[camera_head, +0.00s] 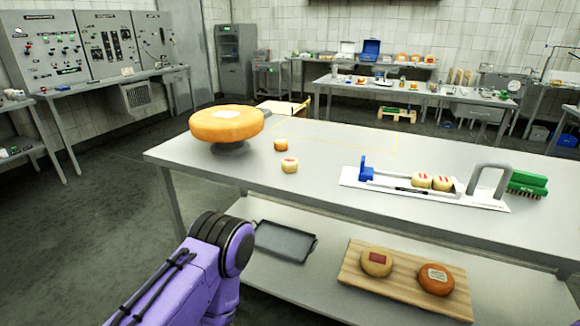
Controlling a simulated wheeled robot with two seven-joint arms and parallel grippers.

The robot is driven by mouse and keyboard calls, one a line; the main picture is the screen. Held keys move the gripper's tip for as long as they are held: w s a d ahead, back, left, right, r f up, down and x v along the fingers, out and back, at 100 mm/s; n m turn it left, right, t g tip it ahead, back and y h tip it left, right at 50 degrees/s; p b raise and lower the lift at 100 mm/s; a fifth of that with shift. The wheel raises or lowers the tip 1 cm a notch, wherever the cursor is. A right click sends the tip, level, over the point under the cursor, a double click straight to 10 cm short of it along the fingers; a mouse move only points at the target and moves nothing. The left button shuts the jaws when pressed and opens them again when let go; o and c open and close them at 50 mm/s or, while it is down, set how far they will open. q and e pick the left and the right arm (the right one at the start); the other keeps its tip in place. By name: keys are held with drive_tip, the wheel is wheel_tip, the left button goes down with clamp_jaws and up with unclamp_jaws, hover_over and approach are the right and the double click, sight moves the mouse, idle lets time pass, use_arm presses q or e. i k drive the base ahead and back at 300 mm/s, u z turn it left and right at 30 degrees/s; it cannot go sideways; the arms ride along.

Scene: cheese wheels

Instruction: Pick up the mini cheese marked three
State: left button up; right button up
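Several mini cheeses are on the grey table (330,150). A small orange one (281,145) and a pale one with a red label (289,166) stand free on the left half. Two more pale ones with red marks, a left one (422,181) and a right one (442,184), sit side by side in a white tray-like holder (380,186). The marks are too small to read, so I cannot tell which is marked three. A purple arm of mine rises from the bottom left, below the table's front edge. Neither gripper shows.
A large orange cheese wheel (226,125) rests on a dark stand at the table's left end. A green brush (528,183) lies right of the holder. The lower shelf bears a dark tray (284,241) and a wooden board (350,272) with two cheeses. Open floor lies left.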

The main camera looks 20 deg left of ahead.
sight(289, 165)
drive_tip(key=k, duration=0.5)
drive_tip(key=u, duration=1.7)
drive_tip(key=i, duration=1.15)
drive_tip(key=z, duration=0.45)
